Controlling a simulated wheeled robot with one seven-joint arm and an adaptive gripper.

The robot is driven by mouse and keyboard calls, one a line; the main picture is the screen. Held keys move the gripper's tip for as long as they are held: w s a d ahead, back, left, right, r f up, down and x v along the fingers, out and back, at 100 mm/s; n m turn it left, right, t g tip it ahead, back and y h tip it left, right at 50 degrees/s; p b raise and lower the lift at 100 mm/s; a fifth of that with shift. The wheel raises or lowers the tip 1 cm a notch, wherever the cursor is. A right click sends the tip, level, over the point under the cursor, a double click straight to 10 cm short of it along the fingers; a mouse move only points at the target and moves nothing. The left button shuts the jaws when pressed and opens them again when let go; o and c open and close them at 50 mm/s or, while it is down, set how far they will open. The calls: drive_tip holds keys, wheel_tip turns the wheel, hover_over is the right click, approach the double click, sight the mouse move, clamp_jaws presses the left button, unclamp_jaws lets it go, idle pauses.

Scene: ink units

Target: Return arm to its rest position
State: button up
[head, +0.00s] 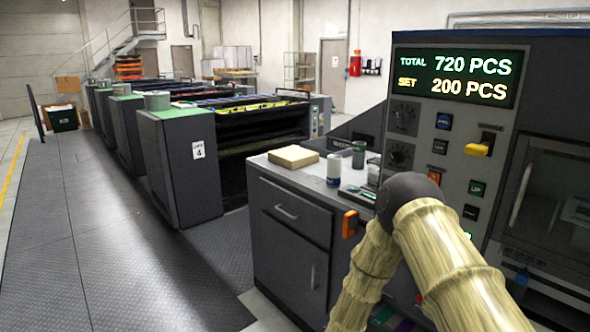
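My arm, in pale ribbed covering with a dark joint, rises at the lower right of the head view, bent in front of the control panel (455,150) and the right end of the grey cabinet (290,212). My gripper is not in view, so I cannot see whether it holds anything. The panel's display (458,77) reads TOTAL 720 PCS and SET 200 PCS. A yellow switch handle (477,150) and several coloured buttons show on the panel; my arm hides its lower left part.
A row of printing units (180,165) runs back at the left. The grey floor walkway (100,240) on the left is clear.

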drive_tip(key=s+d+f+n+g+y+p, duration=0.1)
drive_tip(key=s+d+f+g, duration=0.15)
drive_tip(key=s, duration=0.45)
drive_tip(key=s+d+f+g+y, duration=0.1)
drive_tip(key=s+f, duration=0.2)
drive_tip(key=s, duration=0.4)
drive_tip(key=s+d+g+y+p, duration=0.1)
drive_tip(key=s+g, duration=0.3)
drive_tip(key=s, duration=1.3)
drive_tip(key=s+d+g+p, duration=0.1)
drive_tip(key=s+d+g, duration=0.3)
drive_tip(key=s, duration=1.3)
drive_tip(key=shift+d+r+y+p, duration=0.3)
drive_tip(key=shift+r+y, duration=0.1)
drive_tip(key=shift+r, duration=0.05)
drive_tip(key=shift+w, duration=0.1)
